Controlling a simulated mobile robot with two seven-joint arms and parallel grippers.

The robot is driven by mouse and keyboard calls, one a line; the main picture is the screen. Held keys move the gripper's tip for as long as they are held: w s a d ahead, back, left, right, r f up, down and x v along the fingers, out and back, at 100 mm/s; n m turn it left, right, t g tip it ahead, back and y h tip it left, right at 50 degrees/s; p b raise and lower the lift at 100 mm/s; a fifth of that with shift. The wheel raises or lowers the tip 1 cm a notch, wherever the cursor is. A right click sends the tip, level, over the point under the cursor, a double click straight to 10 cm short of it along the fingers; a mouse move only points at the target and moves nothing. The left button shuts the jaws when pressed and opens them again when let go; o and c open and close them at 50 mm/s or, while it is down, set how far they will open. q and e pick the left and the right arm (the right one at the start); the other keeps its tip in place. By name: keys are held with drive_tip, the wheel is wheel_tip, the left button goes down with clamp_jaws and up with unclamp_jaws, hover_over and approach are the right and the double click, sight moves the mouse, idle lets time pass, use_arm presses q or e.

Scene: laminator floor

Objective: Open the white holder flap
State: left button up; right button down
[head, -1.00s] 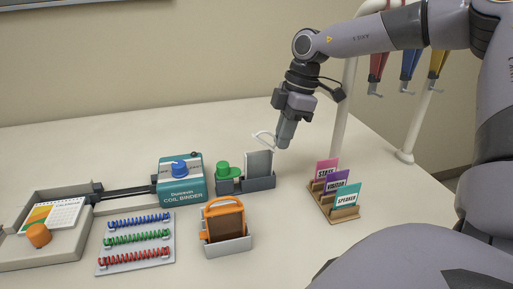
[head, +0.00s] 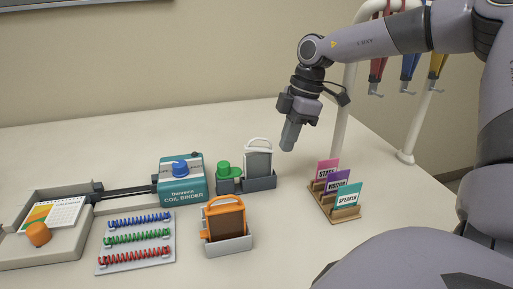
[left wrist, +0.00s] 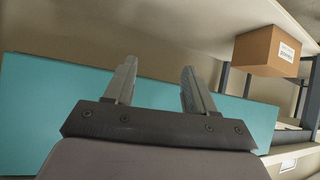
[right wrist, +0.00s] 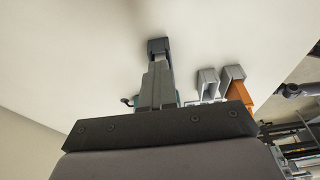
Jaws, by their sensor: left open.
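The white holder (head: 259,163) stands upright in a grey base at the middle of the table in the head view. Its white flap loop (head: 258,142) rises above the panel, roughly in line with it. My right gripper (head: 288,145) is just right of the loop, pointing down, with a visible gap between them. Its fingers are together and look empty in the right wrist view (right wrist: 158,60). My left gripper (left wrist: 157,80) is open and empty in the left wrist view, away from the table items, before a teal panel (left wrist: 50,110).
A similar orange holder (head: 225,218) stands in front. The coil binder (head: 181,182) and a green knob (head: 223,169) are to the left, with coloured coils (head: 136,237) nearer. A card rack (head: 336,196) stands right. A cardboard box (left wrist: 268,50) sits on a shelf.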

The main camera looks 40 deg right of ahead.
drive_tip(key=shift+d+f, duration=0.25)
drive_tip(key=c, duration=1.3)
unclamp_jaws()
drive_tip(key=shift+d+r, duration=0.1)
